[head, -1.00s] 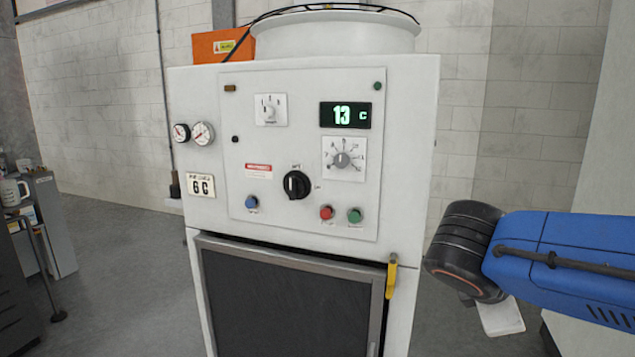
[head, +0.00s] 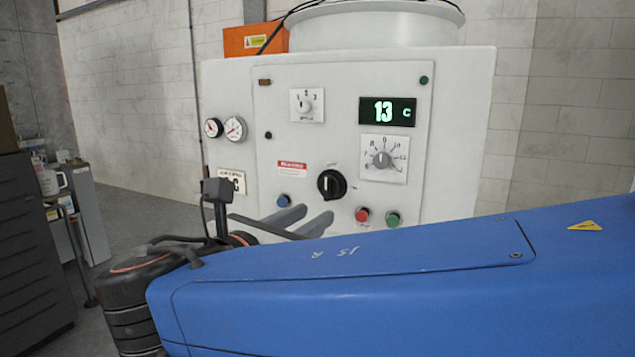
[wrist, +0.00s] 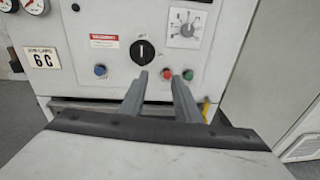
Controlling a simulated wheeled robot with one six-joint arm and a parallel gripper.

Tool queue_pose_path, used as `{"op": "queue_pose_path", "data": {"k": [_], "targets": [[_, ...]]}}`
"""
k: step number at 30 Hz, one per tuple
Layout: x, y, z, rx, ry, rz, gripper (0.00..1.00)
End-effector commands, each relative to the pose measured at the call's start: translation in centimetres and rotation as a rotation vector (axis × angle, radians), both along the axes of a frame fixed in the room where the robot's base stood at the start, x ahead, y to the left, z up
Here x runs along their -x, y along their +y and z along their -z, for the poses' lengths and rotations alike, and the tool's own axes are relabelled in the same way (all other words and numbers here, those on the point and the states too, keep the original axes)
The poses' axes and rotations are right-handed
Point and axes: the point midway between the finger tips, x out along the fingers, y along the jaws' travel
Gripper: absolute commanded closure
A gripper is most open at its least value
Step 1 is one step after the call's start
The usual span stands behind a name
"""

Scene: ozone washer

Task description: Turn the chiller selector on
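The white chiller cabinet (head: 470,130) has a control panel facing me. A large black rotary selector (head: 331,185) sits low in the middle, its grip bar roughly vertical; its labels are too small to read. It also shows in the wrist view (wrist: 143,51). A smaller white selector (head: 306,103) is at upper left of the panel. My gripper (head: 315,213) is open and empty, its two grey fingers pointing at the panel. In the wrist view my fingers (wrist: 158,79) are apart, below the black selector, and do not appear to touch it.
Blue (head: 284,200), red (head: 362,215) and green (head: 392,219) buttons sit low on the panel. A larger dial (head: 382,160) is under the display (head: 388,112), which reads 13 C. Two gauges are at left. A yellow handle (wrist: 207,109) shows below the panel.

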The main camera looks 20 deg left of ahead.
Motion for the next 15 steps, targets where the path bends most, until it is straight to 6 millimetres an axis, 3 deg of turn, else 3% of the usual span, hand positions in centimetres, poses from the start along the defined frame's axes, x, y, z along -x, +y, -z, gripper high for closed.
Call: {"op": "queue_pose_path", "data": {"k": [3, 7, 11, 15], "targets": [[2.2, 2.5, -0.9, 0.041, -0.042, -0.045, 0.70], [3.1, 3.5, -1.3, 0.062, -0.065, -0.063, 0.70], [2.6, 3.6, -1.4, 0.066, -0.068, -0.064, 0.70], [0.9, 3.3, -1.4, 0.065, -0.068, -0.061, 0.70]]}}
